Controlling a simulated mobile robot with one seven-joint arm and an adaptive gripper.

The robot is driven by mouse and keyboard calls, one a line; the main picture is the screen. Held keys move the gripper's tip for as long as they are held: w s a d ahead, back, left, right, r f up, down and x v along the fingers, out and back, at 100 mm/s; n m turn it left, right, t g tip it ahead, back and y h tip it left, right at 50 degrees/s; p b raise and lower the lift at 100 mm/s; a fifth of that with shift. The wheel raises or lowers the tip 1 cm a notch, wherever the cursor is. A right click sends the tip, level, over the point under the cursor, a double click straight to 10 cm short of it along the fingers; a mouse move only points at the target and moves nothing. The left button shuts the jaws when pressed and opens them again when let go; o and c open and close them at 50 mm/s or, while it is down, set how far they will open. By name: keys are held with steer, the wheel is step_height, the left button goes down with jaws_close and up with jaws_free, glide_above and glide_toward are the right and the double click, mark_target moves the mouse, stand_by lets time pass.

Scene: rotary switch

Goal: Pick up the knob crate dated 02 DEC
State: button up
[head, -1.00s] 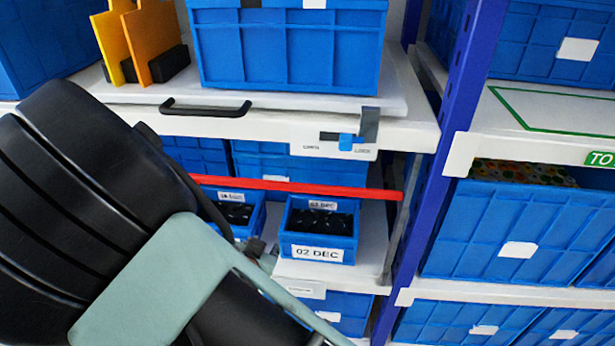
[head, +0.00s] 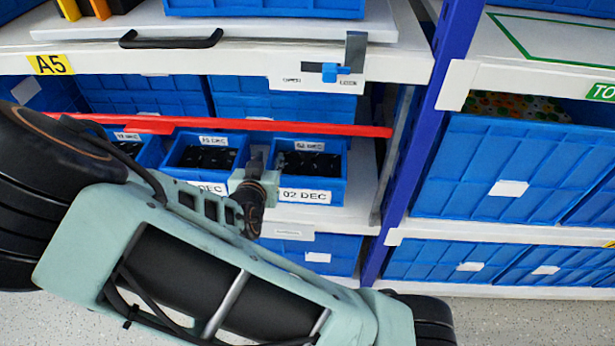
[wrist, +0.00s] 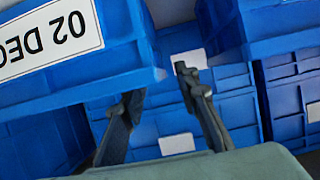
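The knob crate dated 02 DEC (head: 310,183) is a small open blue bin with dark knobs inside and a white front label. It stands on the shelf below the red bar, rightmost in its row. In the wrist view the crate (wrist: 115,75) is at upper left, its label upside down. My gripper (head: 254,184) is at the crate's left front side in the head view and hides part of that edge. In the wrist view my gripper's fingers (wrist: 157,83) are apart, close to the crate's corner. I see nothing held between them; whether a finger touches the crate is unclear.
A similar knob crate (head: 203,155) stands just left, its front label partly hidden by my arm. A red bar (head: 230,126) crosses in front above the crates. The white shelf edge (head: 190,61) with a latch (head: 330,72) is above, and a blue post (head: 420,150) stands right.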

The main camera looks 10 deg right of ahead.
steer(key=shift+b+x, duration=0.3)
steer(key=shift+x, duration=1.15)
steer(key=shift+c, duration=0.6)
jaws_close()
